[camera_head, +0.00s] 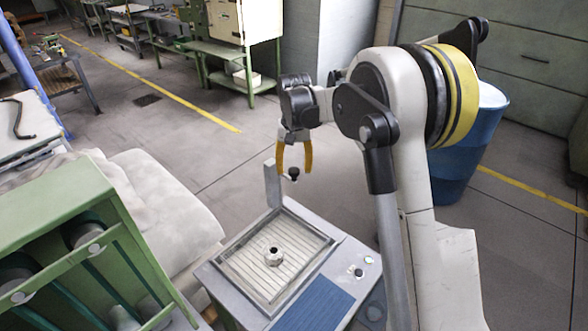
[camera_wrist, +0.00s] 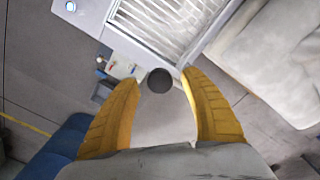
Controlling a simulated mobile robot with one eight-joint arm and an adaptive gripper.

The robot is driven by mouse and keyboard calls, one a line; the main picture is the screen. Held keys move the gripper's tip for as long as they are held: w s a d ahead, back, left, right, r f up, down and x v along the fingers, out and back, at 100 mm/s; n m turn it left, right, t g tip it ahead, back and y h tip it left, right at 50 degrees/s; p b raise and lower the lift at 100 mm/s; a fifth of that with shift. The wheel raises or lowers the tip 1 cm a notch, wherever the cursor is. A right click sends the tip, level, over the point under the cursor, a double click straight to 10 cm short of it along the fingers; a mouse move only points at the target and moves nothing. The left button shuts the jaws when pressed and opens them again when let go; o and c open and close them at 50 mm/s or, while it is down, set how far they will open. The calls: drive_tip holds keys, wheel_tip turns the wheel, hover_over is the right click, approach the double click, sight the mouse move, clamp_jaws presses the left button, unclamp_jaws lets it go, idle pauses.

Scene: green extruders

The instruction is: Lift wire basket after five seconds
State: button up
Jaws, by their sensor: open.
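The wire basket (camera_head: 255,278) sits in the rectangular opening of a grey bench unit (camera_head: 345,252). Its metal wires also show at the top of the wrist view (camera_wrist: 150,28). A metal hex-shaped part (camera_head: 274,256) lies in the basket. My gripper (camera_head: 294,169) has yellow fingers pointing down, beyond the basket's far edge. It is open, and a small dark round knob (camera_wrist: 159,81) sits between its fingertips in the wrist view (camera_wrist: 160,76). A gap shows on both sides of the knob. What the knob is fixed to is hard to see.
A grey upright post (camera_head: 272,184) rises at the unit's far corner, close left of my gripper. The unit's front has a blue panel (camera_head: 314,305) and small controls (camera_head: 359,272). A green rack (camera_head: 75,240) and a pale covered block (camera_head: 160,200) stand at left.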

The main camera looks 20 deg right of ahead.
wheel_tip(320, 180, up, 12)
drive_tip(key=shift+f, duration=0.2)
drive_tip(key=s+r+n+t+b, duration=0.1)
drive_tip(key=s+r+t+b, duration=0.25)
drive_tip(key=s, duration=1.25)
drive_tip(key=s+f+n+t+b, duration=0.1)
drive_tip(key=s+f+t+b, duration=0.2)
drive_tip(key=s+f, duration=0.7)
drive_tip(key=s, duration=0.5)
drive_tip(key=shift+f+t, duration=0.35)
drive_tip(key=shift+f, duration=0.05)
